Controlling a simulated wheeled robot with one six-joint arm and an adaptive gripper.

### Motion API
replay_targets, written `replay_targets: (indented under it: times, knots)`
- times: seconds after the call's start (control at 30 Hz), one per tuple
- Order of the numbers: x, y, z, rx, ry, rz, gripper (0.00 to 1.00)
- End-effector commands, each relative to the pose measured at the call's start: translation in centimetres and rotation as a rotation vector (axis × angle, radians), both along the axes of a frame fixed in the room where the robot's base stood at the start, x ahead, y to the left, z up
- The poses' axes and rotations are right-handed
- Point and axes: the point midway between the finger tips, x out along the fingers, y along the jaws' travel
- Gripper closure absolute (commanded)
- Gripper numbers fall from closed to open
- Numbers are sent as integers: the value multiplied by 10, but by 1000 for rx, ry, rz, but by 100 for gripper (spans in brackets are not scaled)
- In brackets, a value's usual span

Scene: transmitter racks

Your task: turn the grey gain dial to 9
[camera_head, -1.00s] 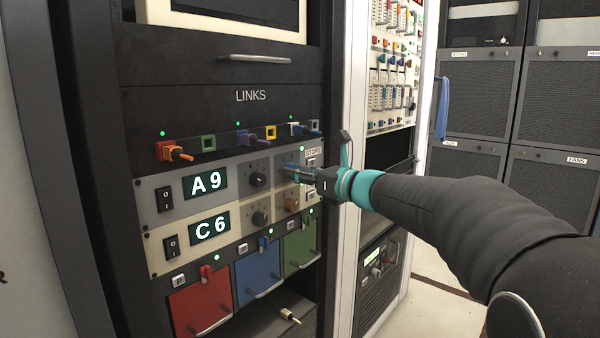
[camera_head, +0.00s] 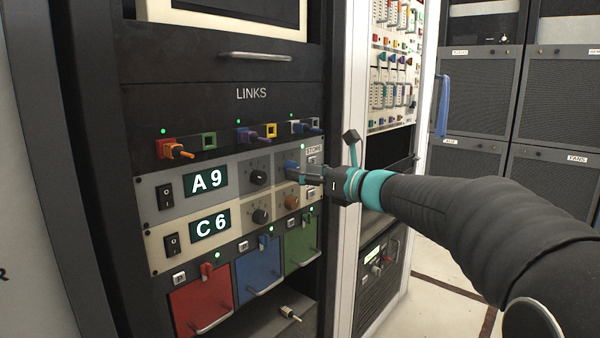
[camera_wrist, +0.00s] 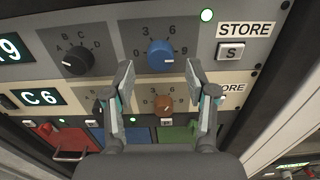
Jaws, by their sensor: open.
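The upper grey panel (camera_head: 228,192) has a display (camera_head: 209,180) reading A 9. Its blue dial (camera_head: 290,168), with 3 and 6 marked around it, also shows in the wrist view (camera_wrist: 160,53). A black dial (camera_head: 258,177) with letters sits left of it, also in the wrist view (camera_wrist: 77,61). My gripper (camera_head: 306,178) is open in front of the panel. In the wrist view its fingertips (camera_wrist: 159,72) are spread either side of and just below the blue dial, apart from it.
Below is a cream panel (camera_head: 190,248) with a C 6 display (camera_head: 210,224), a black dial (camera_head: 261,216) and a brown dial (camera_wrist: 163,104). A STORE button (camera_wrist: 231,51) is right of the blue dial. Coloured plugs are above, coloured flaps with handles below.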

Motion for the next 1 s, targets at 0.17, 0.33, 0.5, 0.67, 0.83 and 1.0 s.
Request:
replay_targets:
  times: [0.17, 0.33, 0.5, 0.67, 0.83, 1.0]
  knots:
    - [-22, -29, 0, -1, -1, -3, 43]
    - [-43, -54, 0, 0, 0, -2, 43]
    - [-56, -71, -1, -2, 1, -1, 43]
    - [-62, -77, -1, 0, 1, 2, 43]
    - [-63, -78, -1, -1, 2, 2, 43]
    - [-63, -78, -1, -3, 0, 2, 43]
